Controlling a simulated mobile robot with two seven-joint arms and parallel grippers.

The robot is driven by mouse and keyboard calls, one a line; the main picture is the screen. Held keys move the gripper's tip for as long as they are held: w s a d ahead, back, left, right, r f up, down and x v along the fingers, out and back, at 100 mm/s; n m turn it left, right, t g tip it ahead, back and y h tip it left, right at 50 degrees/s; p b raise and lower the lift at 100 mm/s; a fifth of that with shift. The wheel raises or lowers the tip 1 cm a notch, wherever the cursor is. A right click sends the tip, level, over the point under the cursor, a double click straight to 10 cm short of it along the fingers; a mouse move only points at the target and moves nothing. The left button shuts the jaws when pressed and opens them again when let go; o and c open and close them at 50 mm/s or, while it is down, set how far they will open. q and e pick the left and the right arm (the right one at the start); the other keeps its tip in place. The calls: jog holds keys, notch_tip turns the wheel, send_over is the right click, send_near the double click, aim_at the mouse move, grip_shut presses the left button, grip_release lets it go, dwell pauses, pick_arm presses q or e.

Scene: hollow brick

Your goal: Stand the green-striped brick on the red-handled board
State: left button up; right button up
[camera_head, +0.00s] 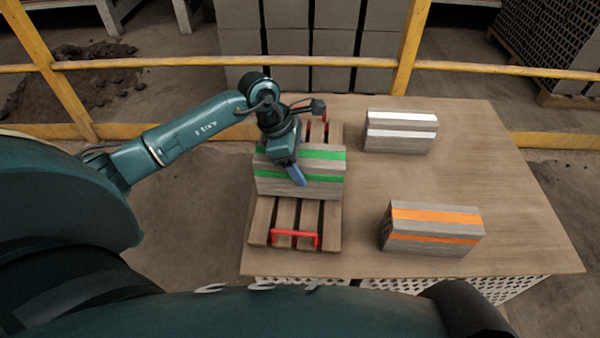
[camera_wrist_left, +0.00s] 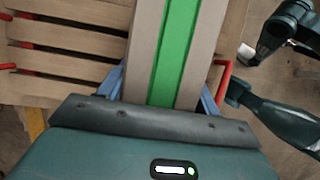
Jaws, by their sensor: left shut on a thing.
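The green-striped brick (camera_head: 325,167) is a grey block with green bands, over the middle of the red-handled board (camera_head: 262,222). It looks level. I cannot tell whether it rests on the slats or hangs just above them. The slatted wooden board has a red handle (camera_head: 295,233) at its near end and another at its far end. My left gripper (camera_head: 293,168) comes down from above and is shut on the brick. One blue finger lies against the near face. The wrist view shows the brick (camera_wrist_left: 190,50) between both blue fingers. My right gripper is not in view.
A white-striped brick (camera_head: 400,138) stands at the back right of the table (camera_head: 500,200). An orange-striped brick (camera_head: 432,232) stands at the front right. The table between and right of them is bare. A yellow railing (camera_head: 480,68) runs behind the table.

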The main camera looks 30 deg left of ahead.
pick_arm(q)
jog(key=shift+f+b, duration=0.3)
jog(key=shift+f, duration=1.35)
jog(key=shift+f, duration=0.15)
jog(key=o, duration=1.7)
jog(key=shift+f, duration=0.1)
